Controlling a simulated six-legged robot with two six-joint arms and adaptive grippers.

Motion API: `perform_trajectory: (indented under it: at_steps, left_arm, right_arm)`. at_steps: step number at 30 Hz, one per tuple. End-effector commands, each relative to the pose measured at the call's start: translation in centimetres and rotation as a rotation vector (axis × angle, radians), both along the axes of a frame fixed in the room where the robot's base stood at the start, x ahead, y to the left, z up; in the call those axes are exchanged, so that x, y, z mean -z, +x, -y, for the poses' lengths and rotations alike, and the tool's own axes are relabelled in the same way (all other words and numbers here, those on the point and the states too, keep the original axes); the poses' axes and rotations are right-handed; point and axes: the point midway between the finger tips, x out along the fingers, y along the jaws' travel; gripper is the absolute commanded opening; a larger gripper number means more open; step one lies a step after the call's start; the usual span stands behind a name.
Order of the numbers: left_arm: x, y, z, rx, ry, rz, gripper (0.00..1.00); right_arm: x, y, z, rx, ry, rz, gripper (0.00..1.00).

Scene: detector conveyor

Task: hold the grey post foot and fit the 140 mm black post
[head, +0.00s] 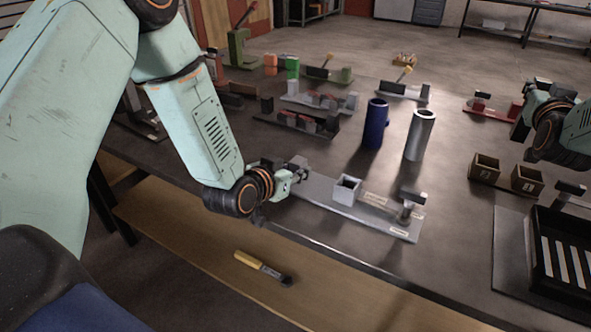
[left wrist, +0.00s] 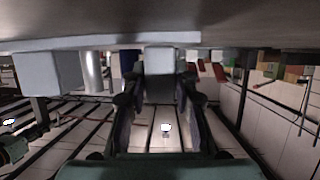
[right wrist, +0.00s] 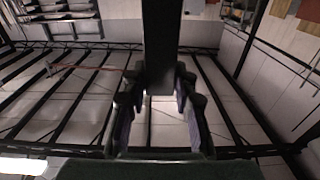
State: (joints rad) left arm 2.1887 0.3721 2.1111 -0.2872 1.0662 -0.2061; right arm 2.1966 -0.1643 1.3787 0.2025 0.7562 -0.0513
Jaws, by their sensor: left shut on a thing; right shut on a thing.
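My left gripper (head: 298,172) is low at the left end of a light grey base plate (head: 328,190) near the table's front edge. In the left wrist view its fingers (left wrist: 160,90) are shut on the grey post foot (left wrist: 160,60), a pale block against the plate; in the head view the gripper largely hides it. My right gripper (head: 533,100) is above the table at the right, apart from the plate. In the right wrist view its fingers (right wrist: 160,95) are shut on the black post (right wrist: 160,40), a long dark bar. The post's far end is out of that view.
A white open box (head: 346,190) and a small clamp (head: 408,207) stand on the same plate. Behind are a blue cylinder (head: 375,128) and a silver cylinder (head: 419,137). Two brown numbered boxes (head: 485,168) and a black striped tray (head: 543,215) are at the right.

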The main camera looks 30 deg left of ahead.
Motion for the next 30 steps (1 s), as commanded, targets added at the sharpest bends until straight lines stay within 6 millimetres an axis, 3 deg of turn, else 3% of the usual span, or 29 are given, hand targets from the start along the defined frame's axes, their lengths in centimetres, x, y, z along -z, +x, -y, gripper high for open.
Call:
perform_trajectory:
  at_steps: [5, 17, 18, 27, 30]
  left_arm:
    - [-0.06, 0.01, 0.00, 0.000, 0.000, 0.002, 0.00]
    - [-0.10, 0.05, -0.01, 0.000, 0.001, 0.003, 0.00]
    - [-0.11, 0.06, -0.01, 0.000, 0.001, 0.003, 0.29]
    - [-0.06, 0.02, 0.00, 0.000, 0.001, 0.002, 0.54]
    - [-0.05, 0.02, 0.00, 0.000, 0.001, 0.001, 0.54]
  right_arm:
    - [-0.14, 0.02, -0.02, 0.000, 0.000, 0.003, 0.00]
    - [-0.14, 0.02, -0.01, 0.000, 0.000, 0.003, 0.00]
    - [-0.14, 0.02, -0.01, 0.000, 0.000, 0.003, 0.00]
    - [-0.13, 0.02, -0.01, 0.000, 0.000, 0.003, 0.00]
    - [-0.14, 0.02, -0.01, 0.000, 0.000, 0.003, 0.00]
